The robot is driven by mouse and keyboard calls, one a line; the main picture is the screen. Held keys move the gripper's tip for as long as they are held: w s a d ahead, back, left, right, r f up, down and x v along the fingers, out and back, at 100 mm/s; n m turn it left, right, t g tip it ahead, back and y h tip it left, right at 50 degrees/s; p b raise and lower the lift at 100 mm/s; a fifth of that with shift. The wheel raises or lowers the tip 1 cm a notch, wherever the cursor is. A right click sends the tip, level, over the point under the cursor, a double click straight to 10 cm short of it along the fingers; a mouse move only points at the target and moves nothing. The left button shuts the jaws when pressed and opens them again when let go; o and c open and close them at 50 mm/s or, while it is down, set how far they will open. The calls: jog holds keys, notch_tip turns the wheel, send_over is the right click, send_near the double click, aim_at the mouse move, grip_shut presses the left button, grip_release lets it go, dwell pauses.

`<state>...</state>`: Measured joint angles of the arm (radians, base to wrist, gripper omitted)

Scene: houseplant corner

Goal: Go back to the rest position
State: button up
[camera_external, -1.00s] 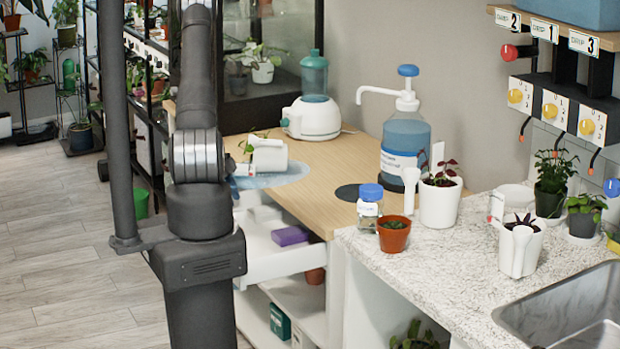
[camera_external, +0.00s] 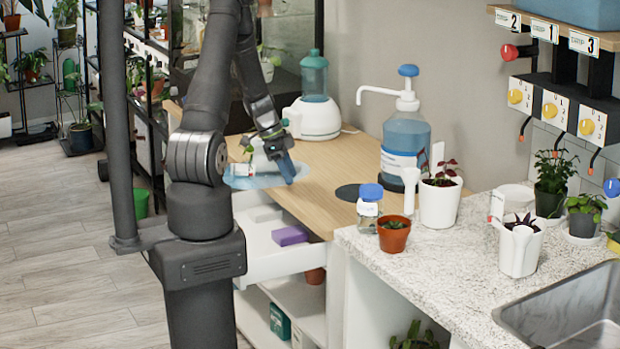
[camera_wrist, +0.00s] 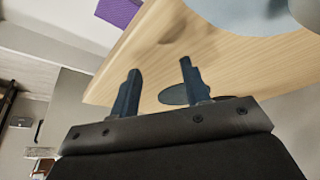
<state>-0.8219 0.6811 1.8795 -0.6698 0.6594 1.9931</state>
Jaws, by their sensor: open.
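My gripper (camera_external: 270,162) is open over the left part of the wooden tabletop (camera_external: 330,172). Its two dark blue fingers are apart with nothing between them in the wrist view (camera_wrist: 159,68). In the external view it is in front of a white pot (camera_external: 262,160) with a green plant, lying on its side on a round pale blue mat (camera_external: 240,183). The gripper partly hides the pot; whether they touch is unclear. In the wrist view the mat (camera_wrist: 240,12) shows at the top right, outside the fingers.
A green-topped white device (camera_external: 314,118) and a large blue pump bottle (camera_external: 404,140) stand at the back. A dark disc (camera_external: 358,192) lies on the wood. A blue-capped jar (camera_external: 369,210) and several pots stand right. An open drawer (camera_external: 275,262) holds a purple block (camera_external: 290,236).

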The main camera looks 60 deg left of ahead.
jog(key=w+d+r+n, duration=0.1)
jog(key=w+d+r, duration=0.3)
jog(key=w+d, duration=0.3)
jog(key=w+d+r+n+y, duration=0.1)
jog(key=w+d+r, duration=0.3)
jog(key=w+d, duration=0.4)
jog(key=shift+w+r+t, duration=0.25)
jog(key=shift+r+t, duration=0.05)
jog(key=shift+a, duration=0.1)
